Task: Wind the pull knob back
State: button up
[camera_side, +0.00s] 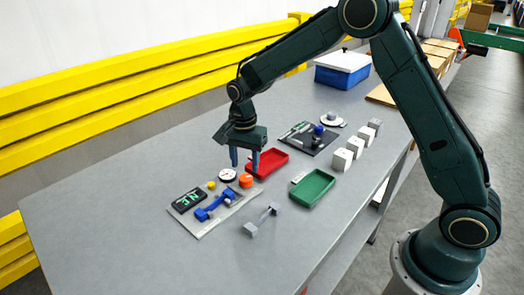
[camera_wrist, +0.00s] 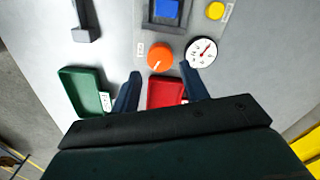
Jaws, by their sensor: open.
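A round orange knob (camera_side: 246,180) with a white pointer line sits at the far right corner of a light panel (camera_side: 183,216). It also shows in the wrist view (camera_wrist: 160,56), its line pointing down and left. A white dial gauge (camera_wrist: 202,52) with a red needle is right beside it. My gripper (camera_side: 245,165) is open and empty, fingers pointing down, above and close to the knob. In the wrist view the fingertips (camera_wrist: 161,72) stand apart, with the knob just beyond the gap between them.
The panel also carries a yellow button (camera_side: 211,185), a blue lever part (camera_side: 213,207) and a black display (camera_side: 187,200). Red tray (camera_side: 268,162) and green tray (camera_side: 312,188) lie nearby. A grey handle-like part (camera_side: 262,219) lies in front. The table's left end is clear.

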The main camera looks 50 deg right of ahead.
aim_at(246, 177)
jog(key=shift+f, duration=2.5)
jog(key=c, duration=0.7)
